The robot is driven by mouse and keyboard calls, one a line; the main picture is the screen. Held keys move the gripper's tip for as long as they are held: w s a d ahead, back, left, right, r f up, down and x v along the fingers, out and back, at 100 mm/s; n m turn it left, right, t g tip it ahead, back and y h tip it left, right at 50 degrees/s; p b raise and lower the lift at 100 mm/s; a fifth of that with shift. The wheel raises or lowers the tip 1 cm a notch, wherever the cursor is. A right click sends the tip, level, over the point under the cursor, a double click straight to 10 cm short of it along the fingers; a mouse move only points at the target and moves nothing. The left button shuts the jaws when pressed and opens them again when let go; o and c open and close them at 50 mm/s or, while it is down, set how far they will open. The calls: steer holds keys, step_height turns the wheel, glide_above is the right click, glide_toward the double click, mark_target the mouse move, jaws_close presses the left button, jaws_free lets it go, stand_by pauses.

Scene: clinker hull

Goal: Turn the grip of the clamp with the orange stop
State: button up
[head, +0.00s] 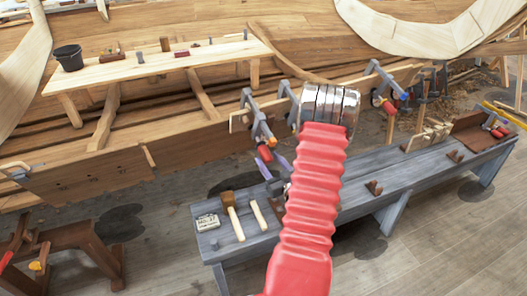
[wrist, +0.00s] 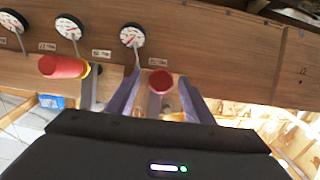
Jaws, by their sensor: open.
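Several grey clamps hang along the hull's edge plank. In the head view, the clamp nearest my gripper (head: 272,166) has a red grip (head: 264,154) with an orange part (head: 271,142) just above it. My gripper's purple fingers are open just below that grip. In the wrist view, a red grip (wrist: 161,82) lies between the open fingers (wrist: 160,98), with no clear contact. A little orange shows beside the right finger, partly hidden. A second red grip (wrist: 62,66) with a yellow-orange ring is to the left, outside the fingers. My arm hides part of the clamps.
Dial gauges (wrist: 132,36) with small labels line the plank above the grips. Below, a grey bench (head: 370,188) carries a mallet (head: 231,211), blocks and a brown tray (head: 478,132). A clamp with a blue stop (head: 404,97) is at right. A brown sawhorse (head: 75,245) stands lower left.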

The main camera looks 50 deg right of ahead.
mark_target(262, 152)
steer(key=x, duration=0.6)
steer(key=shift+w, duration=0.15)
steer(key=shift+d, duration=0.1)
steer(key=shift+c, duration=0.3)
steer(key=c, duration=0.9)
steer(key=shift+d, duration=0.35)
steer(key=shift+c, duration=0.4)
steer(key=shift+a, duration=0.3)
steer(key=shift+a+m, duration=0.1)
steer(key=shift+m, duration=0.2)
